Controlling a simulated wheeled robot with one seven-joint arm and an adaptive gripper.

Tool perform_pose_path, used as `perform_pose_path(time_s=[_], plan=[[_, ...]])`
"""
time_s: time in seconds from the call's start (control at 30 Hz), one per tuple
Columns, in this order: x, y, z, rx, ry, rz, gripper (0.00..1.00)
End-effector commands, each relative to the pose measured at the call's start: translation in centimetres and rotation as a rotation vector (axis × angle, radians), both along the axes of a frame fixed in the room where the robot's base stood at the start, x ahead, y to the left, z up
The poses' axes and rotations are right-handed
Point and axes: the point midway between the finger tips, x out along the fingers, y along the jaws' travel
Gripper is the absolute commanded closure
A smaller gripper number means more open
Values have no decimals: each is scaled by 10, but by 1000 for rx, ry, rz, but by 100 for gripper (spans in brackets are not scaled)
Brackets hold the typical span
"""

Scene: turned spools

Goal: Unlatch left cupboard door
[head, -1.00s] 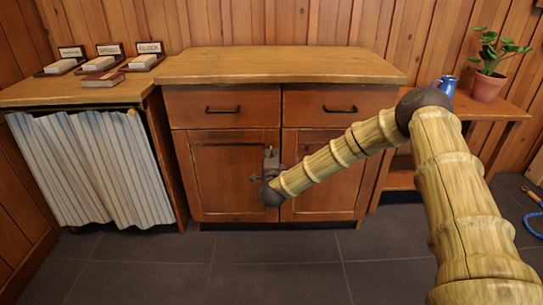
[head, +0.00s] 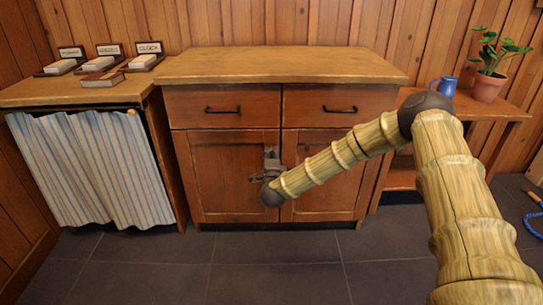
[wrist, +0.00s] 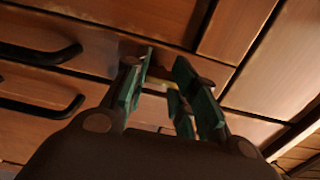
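The left cupboard door (head: 215,170) is a wooden panel door under the left drawer, and it looks shut. My gripper (head: 271,154) is at its upper right edge, by the seam with the right door (head: 308,160). In the wrist view my gripper (wrist: 160,68) has its green-padded fingers apart. A small yellowish piece (wrist: 155,91) shows in the gap between them, possibly the latch; I cannot tell if the fingers touch it. In the head view my gripper hides the latch area.
Two drawers with dark bar handles (head: 222,110) sit above the doors under the wooden top (head: 280,66). A striped curtain (head: 90,170) hangs at the left. A blue jug (head: 445,86) and potted plant (head: 487,85) stand at the right. Dark floor in front is clear.

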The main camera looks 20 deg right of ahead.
Motion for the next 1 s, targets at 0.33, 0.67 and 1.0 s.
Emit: perform_pose_path(time_s=[0.33, 0.67, 1.0], plan=[[1, -2, 3, 0, -5, -4, 39], [-8, 3, 2, 0, -2, 1, 39], [-64, 17, 2, 2, -1, -2, 39]])
